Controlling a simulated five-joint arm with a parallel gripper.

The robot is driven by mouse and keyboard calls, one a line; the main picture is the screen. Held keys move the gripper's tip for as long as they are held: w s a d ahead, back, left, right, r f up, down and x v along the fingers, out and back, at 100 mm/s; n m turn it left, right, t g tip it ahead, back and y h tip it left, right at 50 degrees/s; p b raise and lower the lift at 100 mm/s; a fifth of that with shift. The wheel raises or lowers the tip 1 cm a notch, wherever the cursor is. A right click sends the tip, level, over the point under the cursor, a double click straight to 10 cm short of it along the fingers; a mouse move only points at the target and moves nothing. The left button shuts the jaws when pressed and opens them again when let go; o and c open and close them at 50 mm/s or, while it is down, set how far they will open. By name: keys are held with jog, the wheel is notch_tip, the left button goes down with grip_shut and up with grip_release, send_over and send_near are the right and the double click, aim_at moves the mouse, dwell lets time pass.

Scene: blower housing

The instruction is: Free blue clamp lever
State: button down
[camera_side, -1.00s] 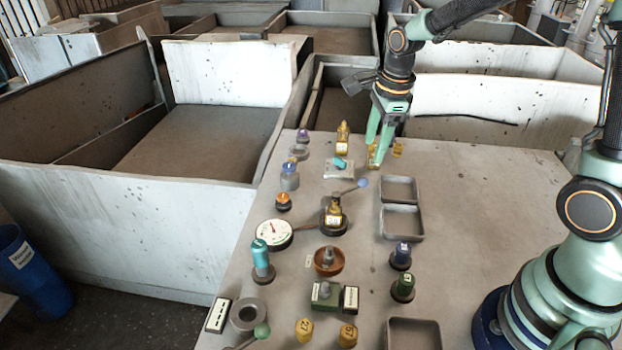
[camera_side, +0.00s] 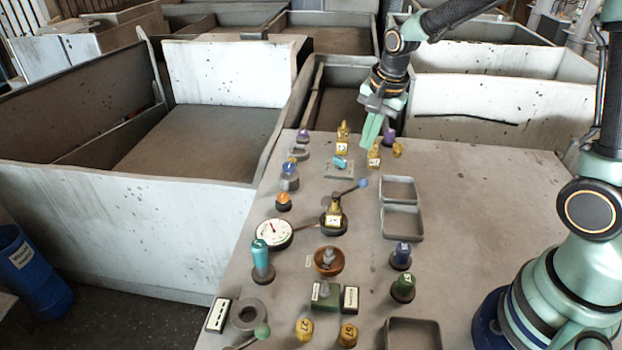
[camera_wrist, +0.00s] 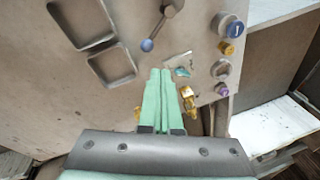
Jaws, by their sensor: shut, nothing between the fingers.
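The blue clamp lever shows as a thin grey arm with a blue ball end (camera_side: 362,183). It reaches up and right from a dark round base carrying a brass tagged block (camera_side: 333,214). The blue ball also shows in the wrist view (camera_wrist: 147,45), above and left of my fingertips, with the grey arm running to its hub (camera_wrist: 169,11). My gripper (camera_side: 366,146) is shut and empty, above the far end of the bench, beyond the ball and apart from it. Its pressed-together green fingers also show in the wrist view (camera_wrist: 160,72).
A brass tagged block (camera_side: 374,158) stands close to my fingertips, with a small brass cap (camera_side: 397,150) to its right. A teal knob (camera_side: 340,163) sits on a plate left of them. Two shallow trays (camera_side: 419,208) lie right of the lever.

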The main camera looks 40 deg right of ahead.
jog(key=w+f+n, duration=0.2)
jog(key=f+n, duration=0.1)
jog(key=n, duration=0.1)
jog(key=w+f+n, duration=0.2)
jog(key=f+n, duration=0.2)
jog(key=w+f+n, duration=0.2)
jog(key=f+n, duration=0.2)
jog(key=shift+d+f+t, duration=0.15)
jog(key=shift+d+t, duration=0.2)
jog(key=shift+t, duration=0.05)
jog(key=shift+s+r, duration=0.25)
jog(key=shift+s, duration=0.25)
jog(key=shift+s+a+r, duration=0.1)
jog(key=shift+s+r, duration=0.05)
jog(key=shift+s, duration=0.6)
jog(key=shift+s+a+r, duration=0.1)
jog(key=shift+s, duration=0.65)
